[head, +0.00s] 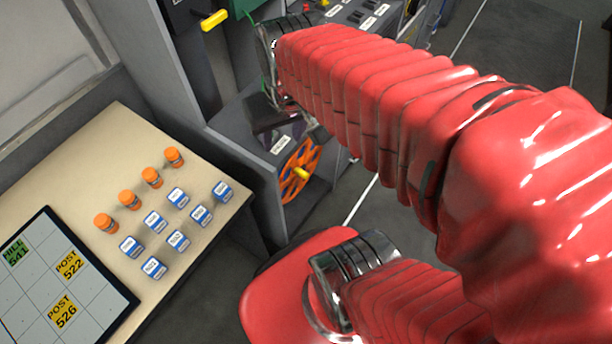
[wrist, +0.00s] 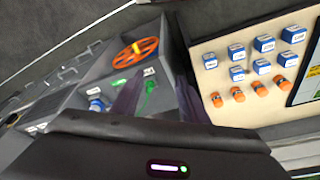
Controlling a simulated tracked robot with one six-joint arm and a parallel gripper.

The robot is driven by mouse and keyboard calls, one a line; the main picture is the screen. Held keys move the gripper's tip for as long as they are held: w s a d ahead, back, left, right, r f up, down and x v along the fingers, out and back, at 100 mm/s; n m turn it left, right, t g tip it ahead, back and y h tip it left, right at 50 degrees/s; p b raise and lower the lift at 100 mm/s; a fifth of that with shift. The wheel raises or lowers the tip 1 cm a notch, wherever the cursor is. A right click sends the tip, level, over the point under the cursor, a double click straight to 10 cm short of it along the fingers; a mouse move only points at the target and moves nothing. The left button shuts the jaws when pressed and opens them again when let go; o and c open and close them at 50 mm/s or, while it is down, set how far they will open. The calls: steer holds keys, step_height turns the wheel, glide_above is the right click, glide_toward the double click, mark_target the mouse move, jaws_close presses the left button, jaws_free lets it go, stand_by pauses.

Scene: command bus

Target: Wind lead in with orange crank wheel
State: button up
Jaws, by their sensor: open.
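The orange crank wheel (head: 293,184) is mounted low in the grey cabinet, with a yellow handle (head: 302,173) on its face. In the head view my arm partly covers the space beside it. The wheel also shows in the wrist view (wrist: 124,57), beyond my fingertips. My gripper (wrist: 157,92) is open, its two dark fingers apart and not on the wheel. A green plug or lead piece (wrist: 149,88) shows between the fingers in the picture; I cannot tell whether they touch it. A blue connector (wrist: 97,103) sits to its left.
A beige table (head: 200,235) at left holds several orange-capped containers (head: 130,200) and blue-and-white boxes (head: 178,240). A dark-framed board (head: 110,285) with yellow tags lies on it. The grey cabinet (head: 235,150) walls stand close around the wheel.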

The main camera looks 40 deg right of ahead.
steer(key=d+f+m+g+y, duration=0.2)
steer(key=d+f+m+g, duration=0.2)
steer(key=d+f, duration=0.45)
steer(key=m+t+y, duration=0.4)
steer(key=m+t, duration=1.4)
steer(key=m, duration=0.6)
glide_toward(307, 176)
steer(key=d+v, duration=0.1)
steer(key=v, duration=0.3)
steer(key=shift+w+a+f, duration=0.25)
steer(key=shift+w+f, duration=0.1)
steer(key=shift+f, duration=0.05)
steer(key=shift+w, duration=0.15)
steer(key=shift+a+x, duration=0.15)
steer(key=shift+x, duration=3.25)
steer(key=shift+a+x, duration=0.1)
steer(key=shift+x, duration=3.25)
